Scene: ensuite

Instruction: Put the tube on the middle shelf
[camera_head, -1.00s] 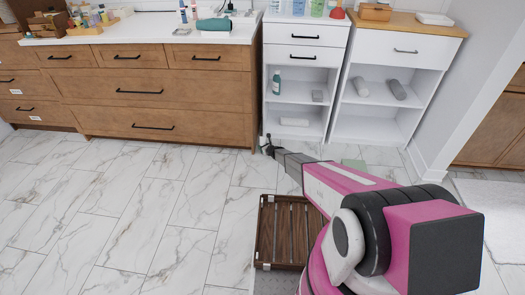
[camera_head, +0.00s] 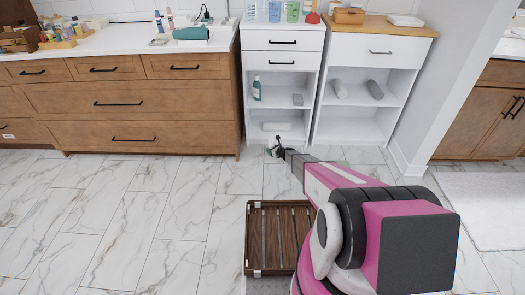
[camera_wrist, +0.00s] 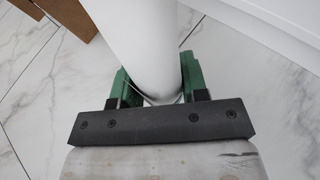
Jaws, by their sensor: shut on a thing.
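My gripper (camera_wrist: 155,85) has green fingers closed on a white tube (camera_wrist: 138,40), which fills the space between them in the wrist view. In the head view my gripper (camera_head: 273,148) is low in front of the narrow white cabinet (camera_head: 285,28), near its base. The tube is too small there to make out clearly. The cabinet's open shelf (camera_head: 280,103) under the drawers holds a teal bottle (camera_head: 257,89) at its left and a small grey box (camera_head: 297,100) at its right. A white roll (camera_head: 276,127) lies in the bottom opening.
A second white cabinet (camera_head: 380,55) on the right holds two rolled towels (camera_head: 340,89) (camera_head: 374,90). A wooden drawer unit (camera_head: 125,100) stands left. A slatted wooden mat (camera_head: 262,240) lies on the floor beside my arm. The marble floor at left is clear.

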